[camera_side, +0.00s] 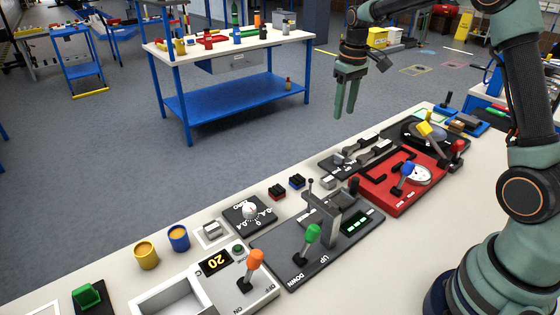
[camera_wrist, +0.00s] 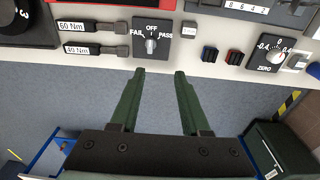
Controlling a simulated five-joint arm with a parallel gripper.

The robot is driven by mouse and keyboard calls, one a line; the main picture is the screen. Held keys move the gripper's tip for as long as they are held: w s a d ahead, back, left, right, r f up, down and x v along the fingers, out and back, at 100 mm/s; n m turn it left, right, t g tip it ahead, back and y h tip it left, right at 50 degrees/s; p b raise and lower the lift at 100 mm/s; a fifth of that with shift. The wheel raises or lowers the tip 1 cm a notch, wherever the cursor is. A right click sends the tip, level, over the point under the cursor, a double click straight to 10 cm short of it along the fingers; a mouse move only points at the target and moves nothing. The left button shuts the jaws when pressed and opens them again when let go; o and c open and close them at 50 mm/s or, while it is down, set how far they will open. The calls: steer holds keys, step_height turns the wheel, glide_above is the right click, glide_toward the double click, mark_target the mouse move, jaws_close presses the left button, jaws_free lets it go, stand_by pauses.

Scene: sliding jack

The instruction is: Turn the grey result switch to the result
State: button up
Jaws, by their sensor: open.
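The grey result switch (camera_wrist: 151,42) is a knob on a small black plate marked FAIL, OFF and PASS in the wrist view. Its grip looks roughly upright in that view, in line with OFF; the exact setting is hard to read. In the side view the switch (camera_side: 339,161) is small, near the bench's far edge. My gripper (camera_wrist: 160,74) is open and empty, its two green fingers pointing toward the plate without touching it. In the side view my gripper (camera_side: 346,113) hangs above and beyond that edge, clear of the switch.
Two dark bars marked 60 Nm (camera_wrist: 90,26) and 40 Nm (camera_wrist: 95,48) lie left of the switch in the wrist view. The jack (camera_side: 320,220) stands nearby.

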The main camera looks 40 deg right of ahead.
glide_above(340, 156)
step_height(340, 156, down, 4)
steer(key=shift+g, duration=0.4)
step_height(340, 156, down, 12)
steer(key=shift+w, duration=0.1)
jaws_close()
